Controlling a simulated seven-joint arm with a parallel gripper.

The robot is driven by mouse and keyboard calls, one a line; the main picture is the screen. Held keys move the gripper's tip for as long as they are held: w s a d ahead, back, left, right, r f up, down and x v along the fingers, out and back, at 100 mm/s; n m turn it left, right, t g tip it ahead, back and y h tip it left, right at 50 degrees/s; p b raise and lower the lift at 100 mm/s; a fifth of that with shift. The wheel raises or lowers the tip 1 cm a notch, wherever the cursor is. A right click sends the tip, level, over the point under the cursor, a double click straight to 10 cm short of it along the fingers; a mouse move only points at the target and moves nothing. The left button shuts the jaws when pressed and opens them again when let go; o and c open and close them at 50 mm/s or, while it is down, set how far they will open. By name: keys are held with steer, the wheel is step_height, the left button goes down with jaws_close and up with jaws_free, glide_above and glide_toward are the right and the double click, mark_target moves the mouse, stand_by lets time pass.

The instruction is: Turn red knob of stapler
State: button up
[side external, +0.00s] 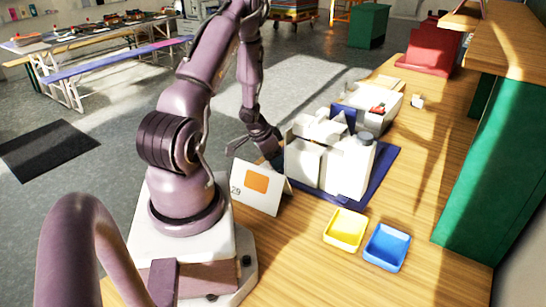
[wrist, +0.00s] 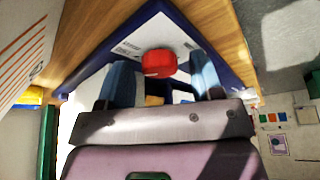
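A round red knob (wrist: 158,63) shows in the wrist view on a white surface edged in dark blue. It lies between the lines of my two blue fingertips, with a visible gap on each side. My gripper (wrist: 162,80) is open, its fingers spread wide and holding nothing. In the side view my gripper (side external: 268,148) is low beside the white block-like objects (side external: 328,150), and its fingertips are partly hidden. I cannot tell which white body is the stapler. A small red part (side external: 378,109) shows in the white box behind; I cannot tell whether it is the same knob.
A white calendar card (side external: 258,186) stands close to my gripper. A dark blue mat (side external: 384,165) lies under the white objects. Yellow (side external: 345,229) and blue (side external: 387,247) trays sit in front. A green-sided shelf (side external: 490,165) bounds the right. Bare wood lies between.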

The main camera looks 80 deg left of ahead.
steer(key=c, duration=0.9)
steer(key=shift+n+y, duration=0.4)
steer(key=shift+n, duration=0.3)
steer(key=o, duration=0.9)
steer(key=shift+r, duration=0.2)
steer(key=v, duration=1.2)
steer(key=shift+s+r, duration=0.15)
steer(key=shift+r, duration=0.15)
